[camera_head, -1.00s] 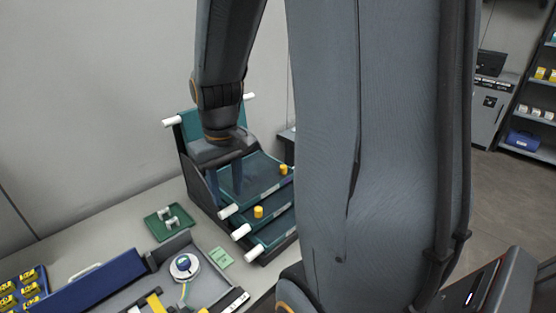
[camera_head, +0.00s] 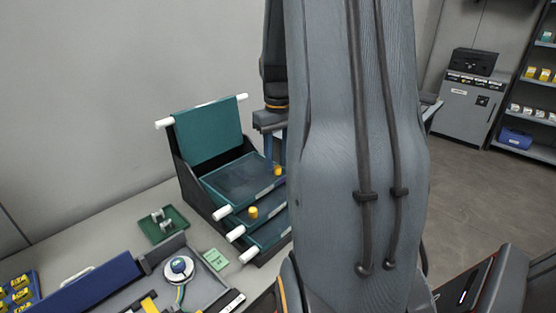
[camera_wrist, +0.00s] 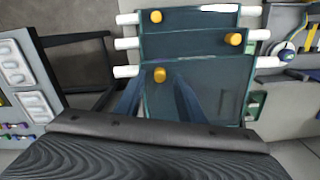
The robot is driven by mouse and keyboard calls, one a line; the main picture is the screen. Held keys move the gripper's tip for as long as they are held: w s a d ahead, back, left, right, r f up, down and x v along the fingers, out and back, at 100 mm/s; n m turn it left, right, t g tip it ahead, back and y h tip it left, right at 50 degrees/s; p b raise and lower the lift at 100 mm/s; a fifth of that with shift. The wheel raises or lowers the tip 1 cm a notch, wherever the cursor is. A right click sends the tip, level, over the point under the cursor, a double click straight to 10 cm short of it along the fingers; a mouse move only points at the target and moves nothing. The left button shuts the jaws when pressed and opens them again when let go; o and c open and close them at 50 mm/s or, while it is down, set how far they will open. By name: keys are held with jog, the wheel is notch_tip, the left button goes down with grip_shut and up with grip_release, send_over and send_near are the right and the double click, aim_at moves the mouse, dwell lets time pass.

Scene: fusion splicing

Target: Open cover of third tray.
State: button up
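A black rack (camera_head: 192,188) holds stepped trays with teal covers and white handle ends. The topmost cover (camera_head: 208,135) stands raised and leans back toward the wall. Below it, a tray cover (camera_head: 238,181) lies flat, with lower covers (camera_head: 268,232) stepped out in front. Yellow knobs show on the trays (camera_head: 278,171), and three show in the wrist view (camera_wrist: 160,75). My gripper (camera_head: 275,148) is at the rack's right side, partly hidden by my arm. In the wrist view its fingers (camera_wrist: 157,88) are spread and empty, with the nearest yellow knob framed between them; contact cannot be told.
A small green tray (camera_head: 164,225) with white parts, a grey workstation tray with a fibre spool (camera_head: 179,268), a green card (camera_head: 215,259) and a blue case (camera_head: 95,285) are on the bench left of the rack. Shelves (camera_head: 530,100) stand far right.

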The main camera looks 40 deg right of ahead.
jog(key=shift+f, duration=0.9)
grip_shut()
jog(key=shift+s, duration=0.1)
